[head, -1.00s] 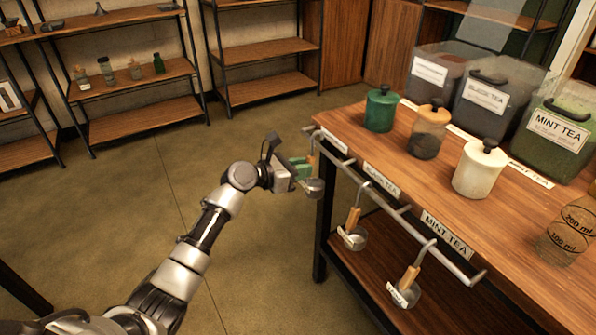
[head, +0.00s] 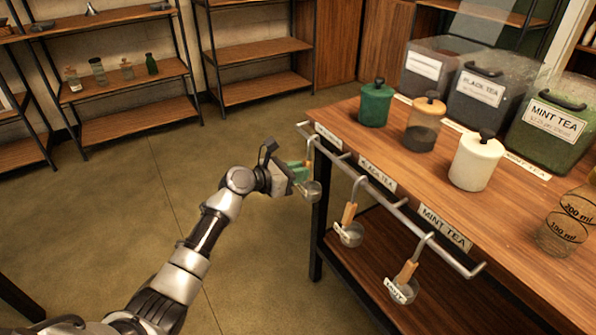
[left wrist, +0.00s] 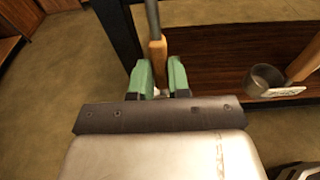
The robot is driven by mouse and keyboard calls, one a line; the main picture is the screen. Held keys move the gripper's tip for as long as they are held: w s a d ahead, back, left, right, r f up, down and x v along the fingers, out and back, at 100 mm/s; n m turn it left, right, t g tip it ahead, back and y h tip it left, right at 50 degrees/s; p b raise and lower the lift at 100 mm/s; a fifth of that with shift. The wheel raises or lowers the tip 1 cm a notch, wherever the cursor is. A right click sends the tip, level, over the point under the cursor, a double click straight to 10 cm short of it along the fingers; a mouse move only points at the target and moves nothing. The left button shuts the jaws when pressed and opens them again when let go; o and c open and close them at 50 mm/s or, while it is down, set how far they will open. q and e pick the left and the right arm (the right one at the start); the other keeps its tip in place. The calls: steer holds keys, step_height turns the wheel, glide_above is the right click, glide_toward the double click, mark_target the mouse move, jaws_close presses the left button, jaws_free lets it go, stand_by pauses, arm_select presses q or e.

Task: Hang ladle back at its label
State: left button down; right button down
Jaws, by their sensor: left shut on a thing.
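My left gripper (head: 297,172) is shut on the wooden handle of a ladle (head: 311,190) at the far left end of the metal rail (head: 400,208). In the left wrist view, the green fingers (left wrist: 160,78) close around the lower part of the ladle's handle (left wrist: 157,50), which is upright under a grey metal stem. The ladle's cup hangs below the fingers in the head view. Its hook end is at the rail by the leftmost label (head: 328,136); I cannot tell whether it rests on the rail. My right gripper is not in view.
Two other ladles hang from the rail, one by the black tea label (head: 377,174) and one by the mint tea label (head: 445,227). The wooden table (head: 395,155) carries lidded jars, tea bins and a glass beaker (head: 567,228). Floor left of the table is clear.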

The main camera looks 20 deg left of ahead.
arm_select(q)
steer(key=c, duration=1)
jaws_free()
